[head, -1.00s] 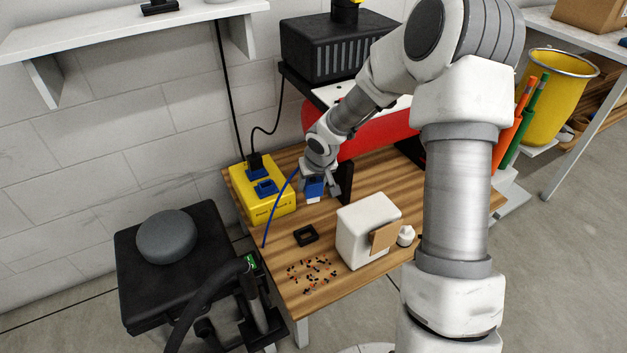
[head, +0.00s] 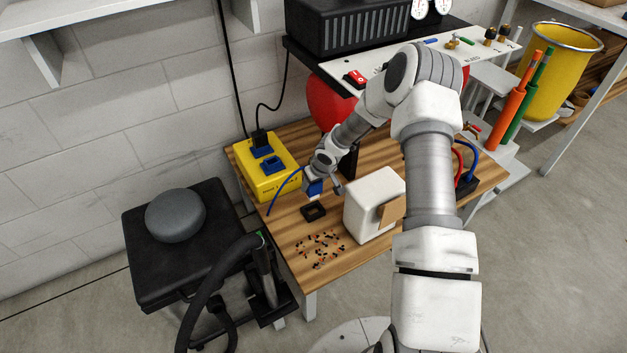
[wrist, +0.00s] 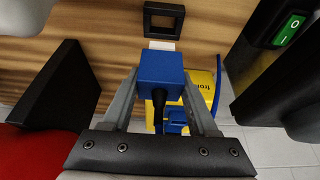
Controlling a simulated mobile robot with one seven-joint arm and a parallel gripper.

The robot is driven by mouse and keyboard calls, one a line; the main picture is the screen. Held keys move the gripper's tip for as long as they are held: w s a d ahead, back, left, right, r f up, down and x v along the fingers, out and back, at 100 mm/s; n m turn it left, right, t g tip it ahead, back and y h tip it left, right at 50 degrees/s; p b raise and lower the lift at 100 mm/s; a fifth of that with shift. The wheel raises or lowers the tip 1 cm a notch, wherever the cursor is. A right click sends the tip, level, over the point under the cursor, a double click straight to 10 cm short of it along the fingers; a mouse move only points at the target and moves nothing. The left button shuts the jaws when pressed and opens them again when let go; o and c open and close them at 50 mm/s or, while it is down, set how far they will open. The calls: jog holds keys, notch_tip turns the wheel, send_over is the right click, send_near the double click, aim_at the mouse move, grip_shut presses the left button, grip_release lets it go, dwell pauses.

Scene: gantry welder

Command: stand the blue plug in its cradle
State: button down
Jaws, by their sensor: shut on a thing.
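The blue plug (head: 315,188) is between the fingers of my gripper (head: 323,190), which is shut on it above the wooden table. In the wrist view, the plug (wrist: 160,72) sits between the two grey fingers, with a pale part at its far end and a dark cord stub towards the palm. The cradle, a black square frame (head: 305,213), lies on the table just in front of the plug in the head view. The cradle also shows in the wrist view (wrist: 148,20), beyond the plug's pale end. Its opening looks empty. The plug appears apart from it.
A yellow box (head: 256,183) with blue sockets stands left of my gripper. A white block (head: 369,205) with a brown piece stands right of the cradle. Small scattered bits (head: 320,249) lie nearer the table's front. A blue cable (head: 279,189) arcs beside the box.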

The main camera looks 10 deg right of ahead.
aim_at(315, 197)
jog(key=shift+f+b, duration=3.4)
jog(key=shift+f, duration=0.75)
jog(key=shift+c, duration=0.4)
grip_release()
jog(key=p+v, duration=0.6)
jog(key=v, duration=1.1)
jog(key=shift+s+r+p, duration=0.15)
jog(key=shift+r+p, duration=0.1)
jog(key=shift+p, duration=0.15)
